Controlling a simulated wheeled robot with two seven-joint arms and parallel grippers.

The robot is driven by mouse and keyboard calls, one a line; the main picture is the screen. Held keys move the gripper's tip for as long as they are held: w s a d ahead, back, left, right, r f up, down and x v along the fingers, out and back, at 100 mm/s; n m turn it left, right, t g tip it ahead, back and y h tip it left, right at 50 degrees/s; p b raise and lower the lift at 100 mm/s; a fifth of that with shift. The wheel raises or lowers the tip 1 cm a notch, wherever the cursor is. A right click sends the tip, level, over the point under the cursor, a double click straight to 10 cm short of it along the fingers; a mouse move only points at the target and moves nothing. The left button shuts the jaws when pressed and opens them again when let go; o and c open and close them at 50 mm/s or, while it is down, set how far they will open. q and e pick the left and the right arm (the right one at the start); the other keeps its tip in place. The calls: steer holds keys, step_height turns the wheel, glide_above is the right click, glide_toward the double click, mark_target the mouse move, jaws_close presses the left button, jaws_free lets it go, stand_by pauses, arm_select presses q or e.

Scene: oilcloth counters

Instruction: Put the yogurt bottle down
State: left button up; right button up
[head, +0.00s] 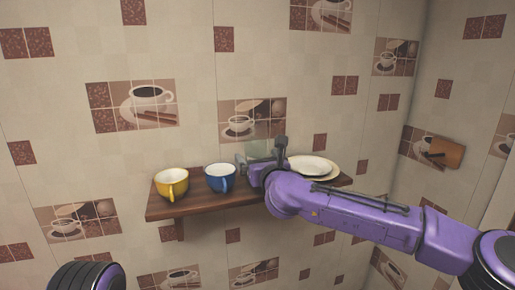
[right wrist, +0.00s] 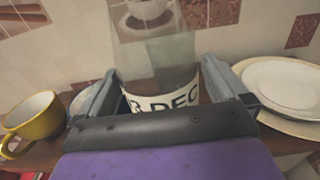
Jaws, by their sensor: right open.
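The yogurt bottle (right wrist: 160,62) is clear glass with a white label band bearing dark letters. In the right wrist view it is upright between the two fingers of my right gripper (right wrist: 162,84), which are spread apart, one on each side. In the head view the bottle (head: 261,150) shows only in part behind my right gripper (head: 263,156), over the wooden shelf (head: 205,207). Its base is hidden, so its contact with the shelf cannot be seen. My left gripper is out of view.
On the shelf, a yellow cup (head: 171,186) and a blue cup (head: 217,180) stand left of the bottle. Pale stacked plates (head: 312,168) lie close on its right. A tiled wall (head: 195,110) is right behind. A small brown object (head: 447,153) is on the right wall.

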steer(key=shift+w+f, duration=0.1)
steer(key=shift+f, duration=0.05)
steer(key=c, duration=1)
steer(key=shift+r, duration=0.2)
steer(key=c, duration=0.4)
